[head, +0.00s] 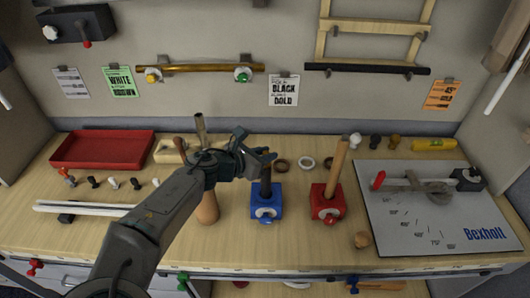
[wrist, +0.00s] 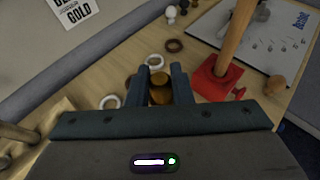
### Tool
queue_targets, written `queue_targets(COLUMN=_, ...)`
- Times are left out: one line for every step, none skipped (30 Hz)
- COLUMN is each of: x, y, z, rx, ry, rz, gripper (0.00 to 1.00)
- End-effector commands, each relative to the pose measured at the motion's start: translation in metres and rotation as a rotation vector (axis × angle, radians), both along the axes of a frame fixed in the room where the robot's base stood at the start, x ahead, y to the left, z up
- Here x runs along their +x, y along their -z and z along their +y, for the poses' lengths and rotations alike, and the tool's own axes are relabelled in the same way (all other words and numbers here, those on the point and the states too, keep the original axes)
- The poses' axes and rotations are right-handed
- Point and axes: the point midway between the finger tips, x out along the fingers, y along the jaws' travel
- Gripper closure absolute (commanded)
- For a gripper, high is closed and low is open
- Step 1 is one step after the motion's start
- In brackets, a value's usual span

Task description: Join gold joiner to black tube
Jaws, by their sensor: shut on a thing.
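My gripper (head: 266,155) is shut on a gold joiner (wrist: 160,88), which shows as a rounded gold-brown piece between the two fingers in the wrist view. In the head view the fingers hide the joiner. A short black tube (head: 266,178) stands upright in the blue vise (head: 266,202), directly below my fingertips. My gripper is over the tube's top end. I cannot tell whether the joiner touches the tube, because the fingers and gripper body cover that spot.
A red vise (head: 326,203) with an upright wooden tube (head: 339,165) stands close on the right. Rings (head: 306,162) lie behind. A grey board (head: 430,225) fills the right side. A red tray (head: 103,150) is at the left. A wooden-handled tool (head: 208,207) is left of the blue vise.

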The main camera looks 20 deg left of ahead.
Motion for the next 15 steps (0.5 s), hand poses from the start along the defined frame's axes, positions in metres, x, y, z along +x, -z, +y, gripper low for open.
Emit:
queue_targets(x=0.0001, y=0.0019, z=-0.0002, rx=0.000, ry=0.000, rz=0.000, gripper=1.00)
queue_targets(x=0.0000, y=0.0026, z=-0.0001, rx=0.000, ry=0.000, rz=0.000, gripper=1.00)
queue_targets(x=0.0000, y=0.0036, z=-0.0001, rx=0.000, ry=0.000, rz=0.000, gripper=1.00)
queue_targets(x=0.0000, y=0.0043, z=-0.0001, rx=0.000, ry=0.000, rz=0.000, gripper=1.00)
queue_targets(x=0.0000, y=0.0048, z=-0.0001, rx=0.000, ry=0.000, rz=0.000, gripper=1.00)
queue_targets(x=0.0001, y=0.0039, z=0.0000, rx=0.000, ry=0.000, rz=0.000, gripper=0.69)
queue_targets(x=0.0001, y=0.0039, z=0.0000, rx=0.000, ry=0.000, rz=0.000, gripper=0.61)
queue_targets(x=0.0001, y=0.0038, z=-0.0001, rx=0.000, ry=0.000, rz=0.000, gripper=0.55)
queue_targets(x=0.0001, y=0.0038, z=-0.0001, rx=0.000, ry=0.000, rz=0.000, gripper=0.55)
queue_targets(x=0.0001, y=0.0038, z=-0.0001, rx=0.000, ry=0.000, rz=0.000, gripper=0.55)
queue_targets(x=0.0001, y=0.0038, z=-0.0001, rx=0.000, ry=0.000, rz=0.000, gripper=0.55)
queue_targets(x=0.0001, y=0.0038, z=-0.0001, rx=0.000, ry=0.000, rz=0.000, gripper=0.55)
queue_targets(x=0.0000, y=0.0038, z=-0.0001, rx=0.000, ry=0.000, rz=0.000, gripper=0.55)
queue_targets(x=0.0000, y=0.0038, z=-0.0001, rx=0.000, ry=0.000, rz=0.000, gripper=0.55)
queue_targets(x=0.0000, y=0.0039, z=-0.0001, rx=0.000, ry=0.000, rz=0.000, gripper=0.55)
